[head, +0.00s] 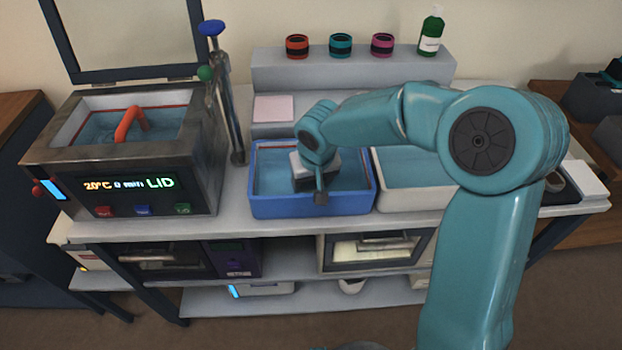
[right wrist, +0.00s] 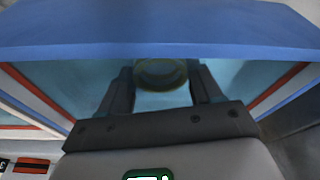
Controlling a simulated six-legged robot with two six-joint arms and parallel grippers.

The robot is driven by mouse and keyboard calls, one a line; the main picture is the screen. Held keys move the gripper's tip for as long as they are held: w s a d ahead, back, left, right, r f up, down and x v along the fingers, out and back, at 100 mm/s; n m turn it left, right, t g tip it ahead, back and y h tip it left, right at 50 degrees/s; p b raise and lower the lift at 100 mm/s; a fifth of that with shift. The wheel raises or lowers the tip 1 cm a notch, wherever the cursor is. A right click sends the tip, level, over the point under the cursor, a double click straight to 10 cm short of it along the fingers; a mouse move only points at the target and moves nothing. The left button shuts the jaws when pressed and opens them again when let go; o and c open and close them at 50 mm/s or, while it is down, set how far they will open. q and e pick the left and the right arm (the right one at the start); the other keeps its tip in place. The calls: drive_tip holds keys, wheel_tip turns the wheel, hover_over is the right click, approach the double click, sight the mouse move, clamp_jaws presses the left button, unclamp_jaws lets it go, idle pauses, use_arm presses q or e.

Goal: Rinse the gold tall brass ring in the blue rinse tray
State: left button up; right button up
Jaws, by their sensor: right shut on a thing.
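The blue rinse tray (head: 312,206) stands on the bench in the head view, with water in it. My right gripper (head: 319,192) is over the tray, reaching down inside its rim. In the right wrist view, the gold tall brass ring (right wrist: 160,73) sits between the two dark fingers of my right gripper (right wrist: 162,80), which is shut on it. The ring looks dim and greenish there, against the tray's water. The tray's blue wall (right wrist: 160,28) crosses the top of that view. The ring is hidden in the head view. My left gripper is not in view.
A metal bath (head: 70,150) with a raised lid and an orange handle inside stands at left. A pale tray (head: 412,196) of water adjoins the blue tray at right. A stand (head: 237,110) rises behind. Several coloured rings and a green bottle (head: 431,32) sit on the back shelf.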

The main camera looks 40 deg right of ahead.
drive_tip(key=shift+r, duration=0.6)
drive_tip(key=shift+f, duration=0.1)
drive_tip(key=shift+f+b, duration=0.5)
drive_tip(key=shift+f, duration=0.05)
drive_tip(key=shift+r, duration=0.15)
drive_tip(key=shift+r+p, duration=0.35)
drive_tip(key=shift+r, duration=0.15)
drive_tip(key=shift+f, duration=0.15)
